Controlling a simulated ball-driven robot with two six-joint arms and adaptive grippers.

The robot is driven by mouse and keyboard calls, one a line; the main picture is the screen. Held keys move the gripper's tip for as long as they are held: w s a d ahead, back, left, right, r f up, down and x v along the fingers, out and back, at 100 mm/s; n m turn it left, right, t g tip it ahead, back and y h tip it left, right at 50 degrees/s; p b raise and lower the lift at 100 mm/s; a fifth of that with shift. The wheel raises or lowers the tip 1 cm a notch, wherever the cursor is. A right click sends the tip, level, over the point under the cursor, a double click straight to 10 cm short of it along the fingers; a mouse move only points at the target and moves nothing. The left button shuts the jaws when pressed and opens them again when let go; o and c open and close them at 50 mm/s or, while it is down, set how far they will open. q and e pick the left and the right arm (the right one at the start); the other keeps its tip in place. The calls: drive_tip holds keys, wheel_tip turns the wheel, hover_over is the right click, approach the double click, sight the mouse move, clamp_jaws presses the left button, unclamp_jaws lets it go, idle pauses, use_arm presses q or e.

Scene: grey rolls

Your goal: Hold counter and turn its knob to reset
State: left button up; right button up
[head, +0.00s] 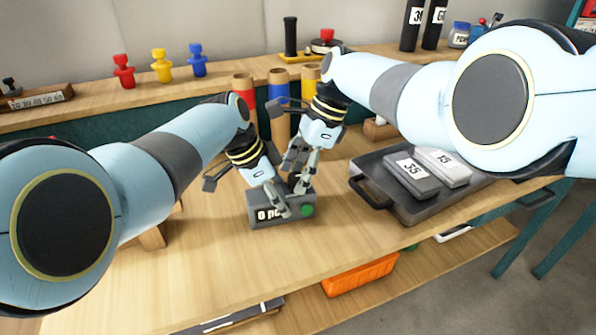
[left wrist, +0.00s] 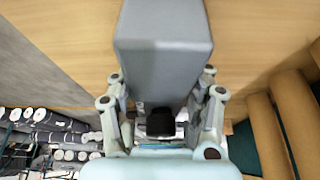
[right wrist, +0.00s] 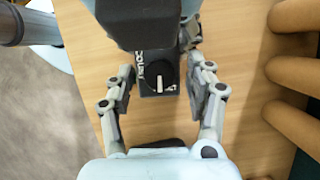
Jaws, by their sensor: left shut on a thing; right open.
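My right gripper (head: 301,182) is open just above and behind the counter. In the right wrist view the black knob (right wrist: 158,82) with a white pointer lies between the open fingers, and I cannot tell whether they touch it. The knob is hidden in the head view.
A dark tray (head: 408,213) with weights labelled 35 and 15 stands right of the counter. Several upright rolls (head: 279,90) stand close behind my grippers. Red, yellow and blue pegs (head: 161,66) stand on the back shelf. The bench in front of the counter is clear.

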drive_tip(key=v, duration=1.2)
drive_tip(key=shift+a, duration=0.1)
use_arm(q)
drive_tip(key=o, duration=1.5)
drive_tip(key=shift+r, duration=0.15)
